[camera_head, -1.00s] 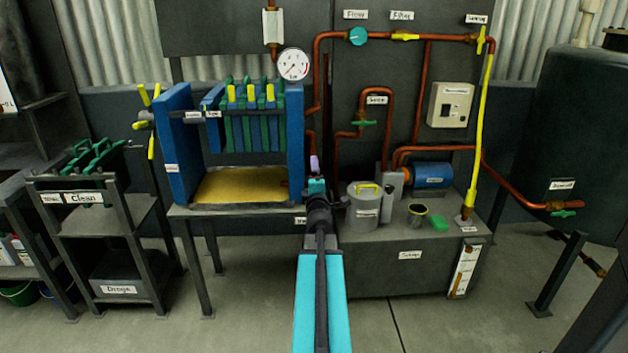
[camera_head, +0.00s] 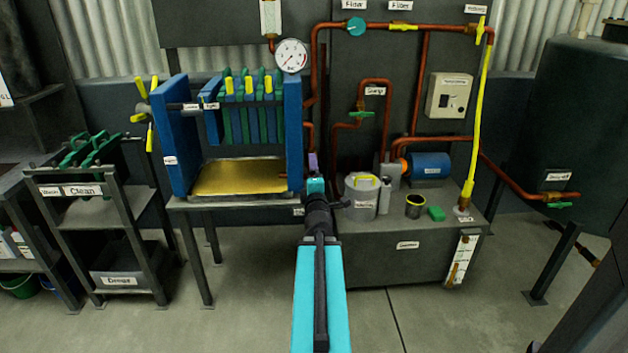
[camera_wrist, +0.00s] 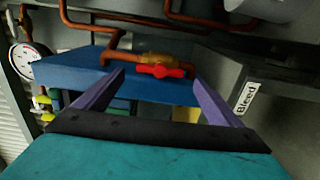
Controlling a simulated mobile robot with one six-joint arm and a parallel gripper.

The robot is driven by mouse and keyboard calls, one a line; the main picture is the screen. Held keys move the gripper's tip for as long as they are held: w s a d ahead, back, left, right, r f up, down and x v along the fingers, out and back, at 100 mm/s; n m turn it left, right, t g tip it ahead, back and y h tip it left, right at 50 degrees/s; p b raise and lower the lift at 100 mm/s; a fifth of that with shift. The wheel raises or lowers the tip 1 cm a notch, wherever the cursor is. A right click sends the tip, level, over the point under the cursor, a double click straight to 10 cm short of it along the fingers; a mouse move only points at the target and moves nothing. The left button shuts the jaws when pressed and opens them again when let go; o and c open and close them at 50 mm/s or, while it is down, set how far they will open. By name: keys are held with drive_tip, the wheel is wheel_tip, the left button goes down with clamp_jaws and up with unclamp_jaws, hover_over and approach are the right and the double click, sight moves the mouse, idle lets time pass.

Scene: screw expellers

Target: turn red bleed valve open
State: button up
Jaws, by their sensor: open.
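The red bleed valve handle (camera_wrist: 160,71) shows in the wrist view, on a brass valve body (camera_wrist: 150,58) at the end of a copper pipe. It lies crosswise in the picture, across the space between my two purple fingers. My gripper (camera_wrist: 159,77) is open, with one finger to each side of the handle; I cannot tell whether either touches it. In the head view my gripper (camera_head: 313,163) is at the right edge of the blue filter press (camera_head: 294,130), and I cannot make out the red handle there.
Copper pipes (camera_head: 418,85) run close by on the right. A grey canister (camera_head: 361,198) and a cup (camera_head: 415,206) stand on the sump top right of my gripper. A pressure gauge (camera_head: 291,55) is above. Open floor lies in front of the shelf rack (camera_head: 100,190).

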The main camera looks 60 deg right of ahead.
drive_tip(key=shift+s+a+r+p, duration=0.2)
drive_tip(key=shift+a+p, duration=0.3)
drive_tip(key=shift+p, duration=0.5)
drive_tip(key=shift+f+p, duration=0.1)
drive_tip(key=shift+p, duration=0.2)
drive_tip(key=p, duration=0.4)
drive_tip(key=shift+s+a, duration=0.15)
drive_tip(key=shift+a, duration=0.25)
drive_tip(key=p, duration=0.3)
drive_tip(key=shift+s+a+p, duration=0.3)
drive_tip(key=shift+s+p, duration=0.1)
drive_tip(key=shift+s+a+f+p, duration=0.15)
drive_tip(key=shift+s+p, duration=0.15)
drive_tip(key=shift+p, duration=0.6)
